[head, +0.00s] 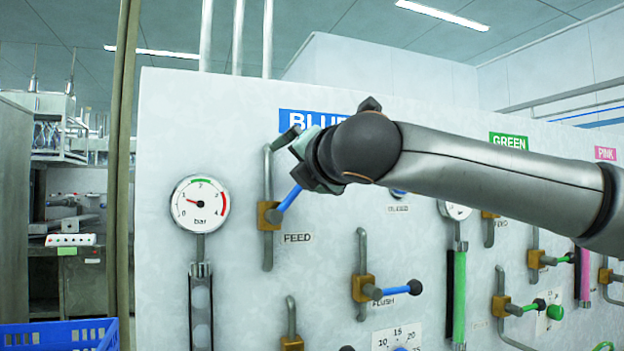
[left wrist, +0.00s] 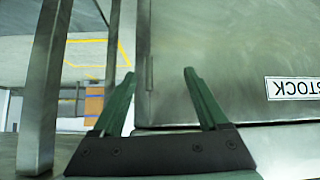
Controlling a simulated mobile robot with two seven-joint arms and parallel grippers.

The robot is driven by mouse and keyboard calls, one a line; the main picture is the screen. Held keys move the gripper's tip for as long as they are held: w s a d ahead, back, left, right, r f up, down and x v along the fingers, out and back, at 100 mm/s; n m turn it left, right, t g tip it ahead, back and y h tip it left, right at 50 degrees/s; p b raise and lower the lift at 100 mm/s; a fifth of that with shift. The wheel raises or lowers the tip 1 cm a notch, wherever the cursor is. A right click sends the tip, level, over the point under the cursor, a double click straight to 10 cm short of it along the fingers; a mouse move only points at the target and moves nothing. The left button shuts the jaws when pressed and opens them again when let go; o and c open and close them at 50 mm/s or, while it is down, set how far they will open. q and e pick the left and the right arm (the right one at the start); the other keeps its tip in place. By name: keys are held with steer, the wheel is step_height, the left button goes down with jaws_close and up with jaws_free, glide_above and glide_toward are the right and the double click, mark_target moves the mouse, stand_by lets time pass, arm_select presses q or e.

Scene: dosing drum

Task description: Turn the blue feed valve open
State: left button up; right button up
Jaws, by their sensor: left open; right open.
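The blue feed valve has a brass body (head: 268,216) on a grey vertical pipe above the FEED label. Its blue lever (head: 290,197) slants up and to the right from the body. My right gripper (head: 298,157) is open at the upper end of this lever, its arm coming in from the right. The gripper hides the lever's tip, so I cannot tell whether the fingers touch it. My left gripper (left wrist: 162,98) shows in the left wrist view, open with nothing between its fingers, away from the valve.
A pressure gauge (head: 200,203) is left of the feed valve. The flush valve (head: 363,288), with a blue lever lying nearly level, is below right. Green and pink valves stand further right. A blue crate (head: 60,335) is at lower left. A STOCK label (left wrist: 292,88) shows in the left wrist view.

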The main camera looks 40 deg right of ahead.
mark_target(272, 161)
steer(key=shift+w+a+r, duration=0.15)
steer(key=shift+a+r, duration=0.1)
steer(key=shift+a, duration=0.3)
steer(key=shift+w+a+r, duration=0.15)
steer(key=shift+a, duration=0.3)
steer(key=shift+w+a+r, duration=0.15)
steer(key=shift+a, duration=0.45)
steer(key=shift+w+a+b, duration=0.2)
steer(key=shift+a+b, duration=0.05)
steer(key=shift+a, duration=0.25)
steer(key=shift+w+a+b, duration=0.15)
steer(key=shift+a+b, duration=0.1)
steer(key=shift+a, duration=0.25)
steer(key=shift+d, duration=0.1)
